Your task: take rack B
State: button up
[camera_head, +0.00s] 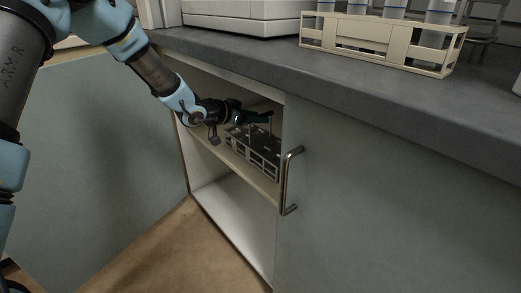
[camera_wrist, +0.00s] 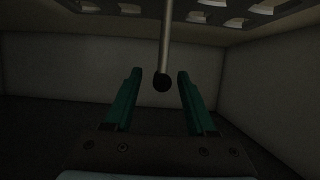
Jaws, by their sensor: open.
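A grey metal rack (camera_head: 262,158) stands on the shelf inside the open cabinet in the head view. No label is legible, so I cannot tell from markings whether it is rack B. In the wrist view its perforated plate (camera_wrist: 215,14) shows along the top. A thin rod (camera_wrist: 166,40) runs from it to a dark ball (camera_wrist: 162,83). My gripper (camera_head: 262,118) reaches into the cabinet above the rack. In the wrist view my gripper (camera_wrist: 160,72) is open, its teal fingers on either side of the ball, with visible gaps on both sides.
The shelf (camera_head: 225,153) has an open compartment below. A closed door with a metal handle (camera_head: 289,180) is just right of the opening; an open door (camera_head: 110,150) is left. A beige rack (camera_head: 380,42) with tubes stands on the grey countertop (camera_head: 420,90) above.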

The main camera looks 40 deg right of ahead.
jog(key=shift+d, duration=0.2)
grip_shut()
dwell(0.3)
dwell(1.0)
